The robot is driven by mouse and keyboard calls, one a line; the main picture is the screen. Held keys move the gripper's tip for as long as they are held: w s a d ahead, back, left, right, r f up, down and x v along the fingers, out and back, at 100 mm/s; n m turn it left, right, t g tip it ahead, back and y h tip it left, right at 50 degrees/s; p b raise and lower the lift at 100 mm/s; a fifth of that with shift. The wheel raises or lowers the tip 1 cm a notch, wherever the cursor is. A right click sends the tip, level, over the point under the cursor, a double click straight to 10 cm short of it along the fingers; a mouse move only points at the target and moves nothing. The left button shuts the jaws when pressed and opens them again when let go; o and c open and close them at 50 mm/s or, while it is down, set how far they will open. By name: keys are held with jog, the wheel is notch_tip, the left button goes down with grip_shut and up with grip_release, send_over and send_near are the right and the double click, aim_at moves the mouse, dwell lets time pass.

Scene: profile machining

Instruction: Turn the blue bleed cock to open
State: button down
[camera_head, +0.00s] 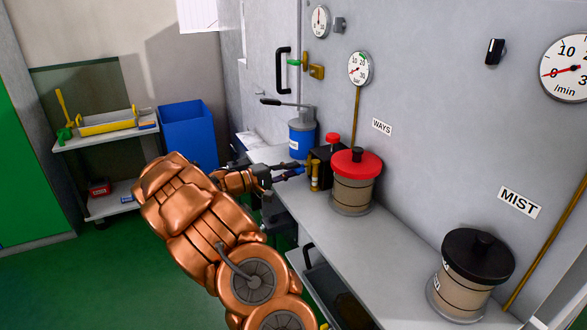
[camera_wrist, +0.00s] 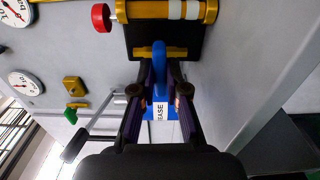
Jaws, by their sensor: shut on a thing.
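The blue bleed cock (camera_wrist: 158,62) shows in the wrist view as a blue lever on a brass stem, in front of a black block (camera_wrist: 188,38). My gripper (camera_wrist: 160,78) has its two dark fingers on either side of the lever and is shut on it. In the head view my gripper (camera_head: 284,174) reaches in from the left to the front of the black block (camera_head: 324,166), beside a brass fitting (camera_head: 315,178). The blue lever is small there and partly hidden by the fingers.
A red-lidded jar (camera_head: 354,185) stands close right of the block. A blue grease can (camera_head: 301,141) with a lever stands behind my gripper. A black-lidded jar (camera_head: 474,266) stands farther right on the grey ledge (camera_head: 395,243). Between the jars the ledge is clear.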

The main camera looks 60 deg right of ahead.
jog(key=shift+r+n+p, duration=0.1)
jog(key=shift+n+p, duration=1.2)
jog(key=shift+p, duration=0.3)
jog(key=shift+n+p, duration=0.7)
jog(key=shift+n+p, duration=0.4)
jog(key=shift+p, duration=0.2)
jog(key=shift+n+p, duration=1.9)
jog(key=shift+p, duration=0.15)
jog(key=shift+n+p, duration=0.4)
jog(key=shift+p, duration=0.1)
jog(key=shift+n+p, duration=1.75)
jog(key=shift+n, duration=0.15)
